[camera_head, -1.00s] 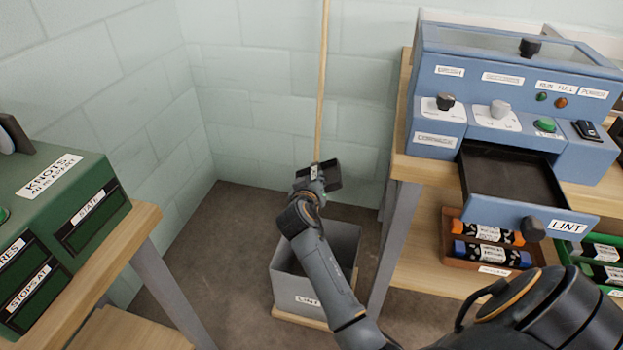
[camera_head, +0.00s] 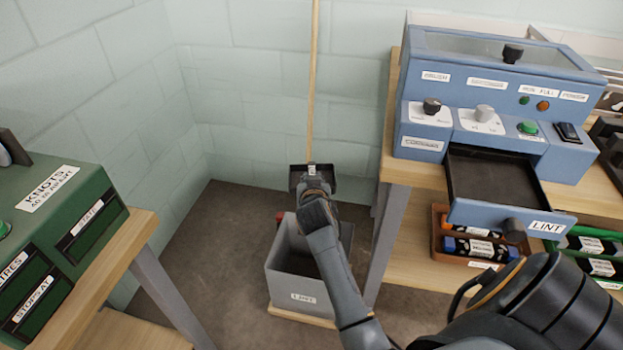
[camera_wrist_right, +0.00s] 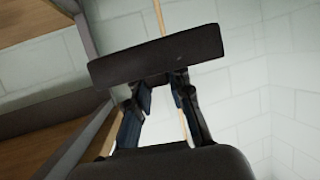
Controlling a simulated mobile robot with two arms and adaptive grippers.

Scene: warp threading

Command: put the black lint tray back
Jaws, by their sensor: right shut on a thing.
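The black lint tray (camera_wrist_right: 155,55) spans the right wrist view, seen side-on and slightly tilted. My right gripper (camera_wrist_right: 162,88) is shut on it, its two fingers at the tray's near side. In the head view the tray (camera_head: 348,188) shows partly behind my right gripper (camera_head: 313,182), above the grey LINT bin; my wrist hides much of it. The LINT drawer (camera_head: 541,221) of the blue machine (camera_head: 485,75) is pulled out to the right of the gripper, and its dark inside looks empty. My left gripper is not in view.
A green cabinet (camera_head: 60,230) is at left. A wooden pole (camera_head: 312,80) rises behind the gripper.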

